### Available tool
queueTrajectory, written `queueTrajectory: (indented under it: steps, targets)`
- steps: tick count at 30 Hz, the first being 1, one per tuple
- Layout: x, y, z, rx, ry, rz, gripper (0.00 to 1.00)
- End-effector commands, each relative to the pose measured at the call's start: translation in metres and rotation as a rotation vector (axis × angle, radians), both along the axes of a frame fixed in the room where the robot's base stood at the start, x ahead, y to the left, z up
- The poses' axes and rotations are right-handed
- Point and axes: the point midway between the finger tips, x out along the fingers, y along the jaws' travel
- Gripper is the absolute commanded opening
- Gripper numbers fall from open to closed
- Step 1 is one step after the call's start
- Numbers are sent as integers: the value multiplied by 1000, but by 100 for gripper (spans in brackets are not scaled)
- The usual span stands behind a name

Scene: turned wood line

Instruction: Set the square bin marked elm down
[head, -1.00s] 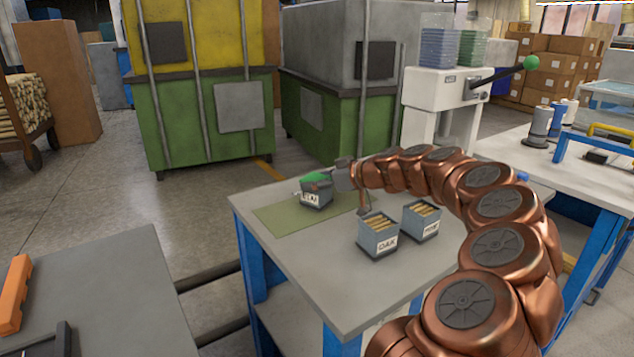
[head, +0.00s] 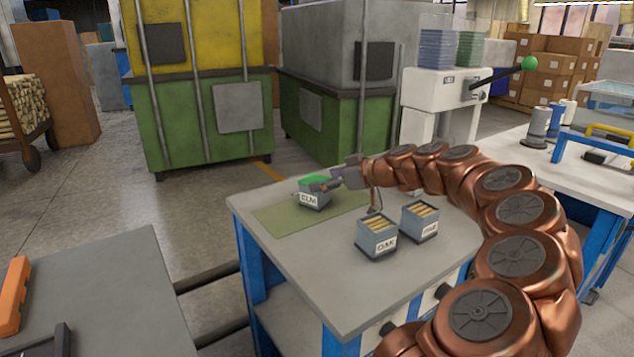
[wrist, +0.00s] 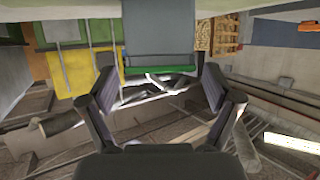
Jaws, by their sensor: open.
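The square bin marked ELM (head: 308,201), grey-blue with a green top, stands upright on the green mat (head: 272,218) on the table. My gripper (head: 322,186) is at the bin's right side, near its top edge. In the wrist view my gripper (wrist: 160,92) has its fingers spread. The bin (wrist: 160,40) shows there at top centre with its green edge between the fingers. I cannot tell whether a finger still touches it. The bin's far side is hidden.
A bin marked OAK (head: 376,240) and another labelled bin (head: 420,224), both holding wooden pieces, stand on the table (head: 330,275) right of the mat. My arm spans the table's right side. The mat's left part is clear. Green containers (head: 205,120) stand behind.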

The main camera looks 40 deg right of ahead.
Motion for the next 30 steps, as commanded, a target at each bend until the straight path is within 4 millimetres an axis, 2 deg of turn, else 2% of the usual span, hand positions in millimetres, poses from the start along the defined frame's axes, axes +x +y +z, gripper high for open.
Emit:
queueTrajectory:
  steps: [6, 10, 30]
  targets:
    - [-28, -9, 11, 0, 1, 1, 89]
    - [-36, -12, 15, 0, 1, 1, 89]
    - [-38, -13, 17, 1, 2, 1, 89]
